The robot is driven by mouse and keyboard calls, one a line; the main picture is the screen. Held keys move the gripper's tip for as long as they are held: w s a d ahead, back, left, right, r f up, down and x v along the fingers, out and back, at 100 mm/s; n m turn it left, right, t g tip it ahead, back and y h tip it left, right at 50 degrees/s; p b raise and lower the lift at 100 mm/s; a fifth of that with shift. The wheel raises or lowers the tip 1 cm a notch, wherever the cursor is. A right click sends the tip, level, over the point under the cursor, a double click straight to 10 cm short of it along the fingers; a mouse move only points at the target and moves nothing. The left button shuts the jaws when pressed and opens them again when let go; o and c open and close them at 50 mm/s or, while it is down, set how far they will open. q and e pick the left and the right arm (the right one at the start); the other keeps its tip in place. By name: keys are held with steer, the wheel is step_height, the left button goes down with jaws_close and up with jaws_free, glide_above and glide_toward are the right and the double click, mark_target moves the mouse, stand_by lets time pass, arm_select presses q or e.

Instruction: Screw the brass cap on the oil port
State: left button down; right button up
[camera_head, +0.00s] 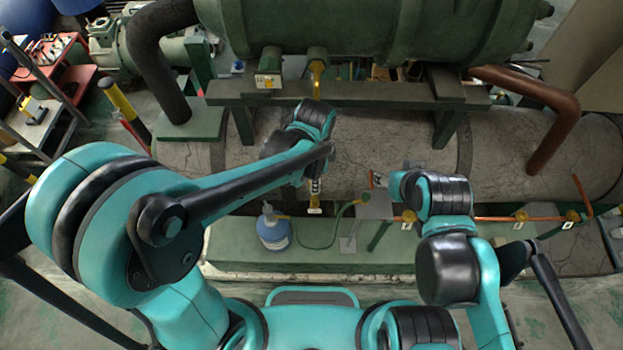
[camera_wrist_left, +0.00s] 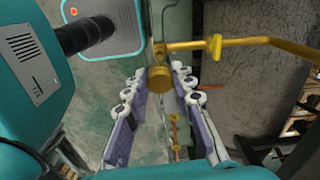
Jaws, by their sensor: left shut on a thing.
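The brass cap (camera_wrist_left: 160,80) is a short yellow-gold cylinder in the left wrist view. My left gripper (camera_wrist_left: 159,88) has one finger on each side of it and is shut on it. The cap sits at the end of a yellow pipe (camera_wrist_left: 262,42) with a small yellow valve handle (camera_wrist_left: 214,47); I cannot tell whether it is threaded on. In the head view, the yellow oil port pipe (camera_head: 317,76) hangs under the green vessel, and my left wrist covers its lower end. My right gripper (camera_head: 378,180) is small and partly hidden by its wrist; its opening is unclear.
A blue bottle (camera_head: 273,230) with a green hose stands on the green base (camera_head: 300,257). Copper piping (camera_head: 480,219) with yellow valves runs along the right. The large green vessel (camera_head: 360,25) and its support beam (camera_head: 390,94) lie just behind my left wrist.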

mark_target(315, 198)
arm_select(q)
steer(key=shift+d+f, duration=0.15)
steer(key=shift+f, duration=0.35)
step_height(315, 198, down, 5)
steer(key=b, duration=0.4)
steer(key=shift+f, duration=0.2)
steer(key=shift+r, duration=0.15)
steer(key=shift+b, duration=0.4)
steer(key=shift+f+b, duration=0.9)
steer(key=shift+f, duration=0.1)
stand_by(0.9)
steer(key=m, duration=0.3)
steer(key=shift+m, duration=0.3)
steer(key=shift+b, duration=0.3)
